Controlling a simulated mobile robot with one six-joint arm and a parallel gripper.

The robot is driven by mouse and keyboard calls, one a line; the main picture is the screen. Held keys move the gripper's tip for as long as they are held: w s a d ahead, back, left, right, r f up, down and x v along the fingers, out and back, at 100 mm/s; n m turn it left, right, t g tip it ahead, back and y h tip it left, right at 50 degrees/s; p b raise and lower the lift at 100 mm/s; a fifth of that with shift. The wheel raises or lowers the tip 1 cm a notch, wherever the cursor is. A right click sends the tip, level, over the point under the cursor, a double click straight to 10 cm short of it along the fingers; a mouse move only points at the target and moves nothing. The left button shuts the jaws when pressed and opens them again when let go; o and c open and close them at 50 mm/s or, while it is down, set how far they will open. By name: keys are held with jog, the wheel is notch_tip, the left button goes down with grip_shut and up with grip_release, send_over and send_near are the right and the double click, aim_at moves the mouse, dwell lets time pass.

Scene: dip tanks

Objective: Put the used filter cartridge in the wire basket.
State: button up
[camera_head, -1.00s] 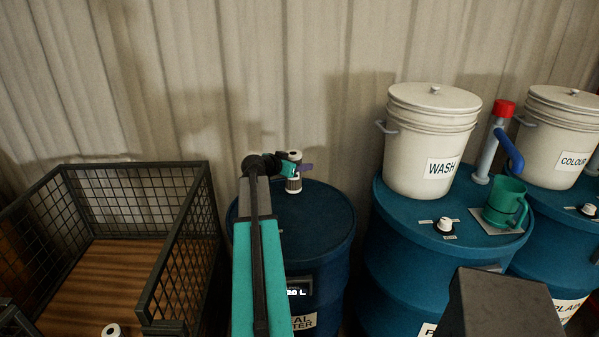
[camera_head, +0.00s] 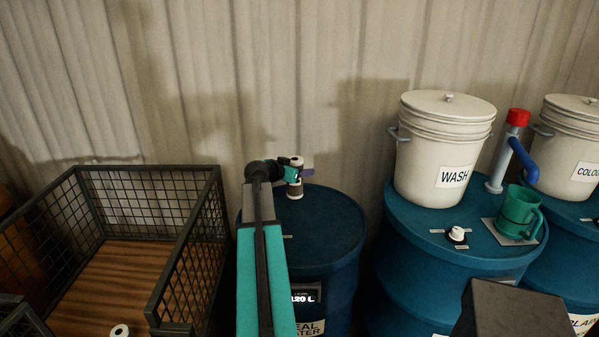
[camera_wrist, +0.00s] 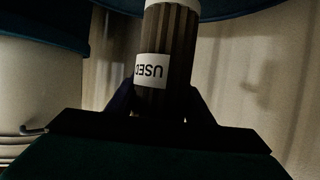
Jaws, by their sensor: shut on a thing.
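The used filter cartridge (camera_head: 295,191) is a short upright cylinder with white ends and a dark pleated middle, at the back edge of the left blue drum's lid in the head view. The wrist view shows its pleats and white label, reading "USED" upside down, on the cartridge (camera_wrist: 178,50). My gripper (camera_head: 294,173) is shut on it; the dark fingers (camera_wrist: 160,100) lie on both sides. Whether the cartridge touches the lid is unclear. The wire basket (camera_head: 150,168), a dark mesh cage with a wooden floor, stands left of the drum, away from my gripper.
The left drum (camera_head: 335,225) stands close beside the basket. To the right, another blue drum (camera_head: 385,260) bears a WASH bucket (camera_head: 440,150), a green jug (camera_head: 517,212) and a red-topped pump (camera_head: 517,118). A small white cylinder (camera_head: 120,331) shows at the bottom edge. A curtain hangs behind.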

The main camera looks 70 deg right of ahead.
jog(key=w+a+r+n+t+y+b, duration=0.1)
jog(key=w+a+n+t, duration=0.45)
jog(key=w+a, duration=1.2)
jog(key=w+a+n+t+y, duration=0.1)
jog(key=w+a+n+t, duration=0.45)
jog(key=w+a, duration=1.15)
jog(key=w+a+r+n+t+y, duration=0.1)
jog(key=w+a+n+t+y, duration=0.15)
jog(key=w+a, duration=0.55)
jog(key=w+a+r+n+t+y, duration=0.1)
jog(key=w+a+n+t+y, duration=0.2)
jog(key=a, duration=0.9)
jog(key=w+a+r+n+y, duration=0.1)
jog(key=a+y, duration=0.1)
jog(key=a, duration=0.6)
jog(key=w+a+r+n+y, duration=0.1)
jog(key=a+n, duration=0.1)
jog(key=a, duration=0.6)
jog(key=w+a+r+n+y+b, duration=0.1)
jog(key=a+y, duration=0.1)
jog(key=a, duration=0.6)
jog(key=shift+a+r+y, duration=0.15)
jog(key=shift+a+y, duration=0.15)
jog(key=shift+y, duration=0.05)
